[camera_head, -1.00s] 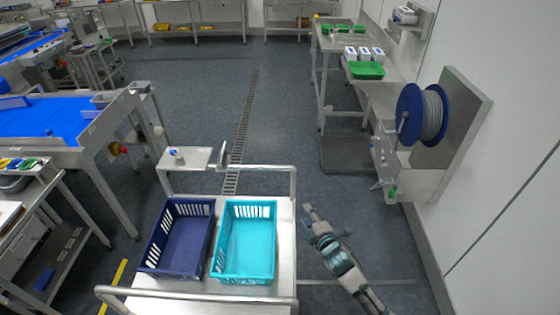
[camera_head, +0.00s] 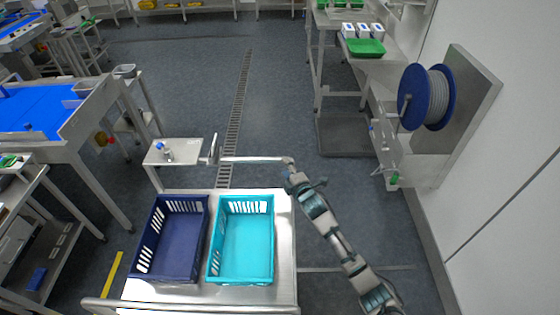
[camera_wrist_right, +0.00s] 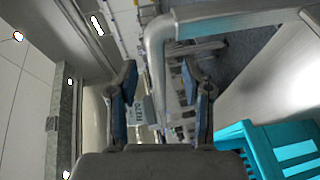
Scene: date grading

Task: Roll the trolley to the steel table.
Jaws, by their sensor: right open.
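The steel trolley (camera_head: 285,235) stands right in front of me, with a tubular rail (camera_head: 245,159) at its far end and another across its near end. It carries a dark blue crate (camera_head: 174,278) on the left and a teal crate (camera_head: 241,280) on the right. My right gripper (camera_head: 289,170) is at the far right corner of the rail. In the right wrist view its fingers (camera_wrist_right: 158,85) are open, with the rail's bent end (camera_wrist_right: 157,50) between or just beyond them; I cannot tell if they touch. My left gripper is out of view.
A steel table with a green tray (camera_head: 365,48) and white boxes stands ahead on the right. A hose reel (camera_head: 410,97) is on the right wall. A blue-topped table (camera_head: 50,112) and a small steel stand (camera_head: 160,154) are left. The drained floor ahead is clear.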

